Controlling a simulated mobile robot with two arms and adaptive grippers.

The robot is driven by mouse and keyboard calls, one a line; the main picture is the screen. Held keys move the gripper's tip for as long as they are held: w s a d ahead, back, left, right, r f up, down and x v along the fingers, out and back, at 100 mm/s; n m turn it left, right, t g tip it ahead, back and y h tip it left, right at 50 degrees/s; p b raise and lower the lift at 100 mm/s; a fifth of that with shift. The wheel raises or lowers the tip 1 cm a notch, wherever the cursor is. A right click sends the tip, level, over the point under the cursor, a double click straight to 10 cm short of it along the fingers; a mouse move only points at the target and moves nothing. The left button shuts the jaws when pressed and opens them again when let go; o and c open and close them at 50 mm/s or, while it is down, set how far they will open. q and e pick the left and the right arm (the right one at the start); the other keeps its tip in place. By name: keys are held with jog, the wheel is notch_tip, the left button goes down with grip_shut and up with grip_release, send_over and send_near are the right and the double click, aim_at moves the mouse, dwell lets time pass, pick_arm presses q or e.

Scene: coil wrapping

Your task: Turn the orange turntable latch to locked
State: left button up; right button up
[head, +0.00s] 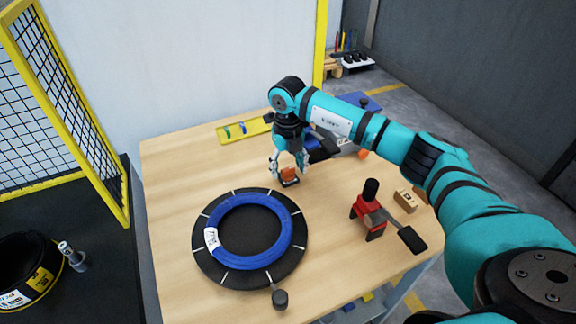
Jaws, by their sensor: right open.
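The orange turntable latch (289,172) is a small orange block on a dark base, on the wooden table just behind the turntable. My right gripper (289,170) points down over it, open, with one finger on each side. I cannot tell whether the fingers touch it. The black turntable (205,260) has white marks around its rim. A blue coil (222,265) with a white label lies flat on it. The latch's exact angle is partly hidden by my gripper. My left gripper is not in view.
A red tool with a black lever (372,210) stands right of the turntable, beside a small cardboard box (407,201). A yellow tray (245,131) lies at the back edge. A black knob (280,299) is at the turntable's front. The table's left side is clear.

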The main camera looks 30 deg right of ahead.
aim_at(288, 168)
notch_tip(288, 168, up, 12)
dwell(0.4)
dwell(0.4)
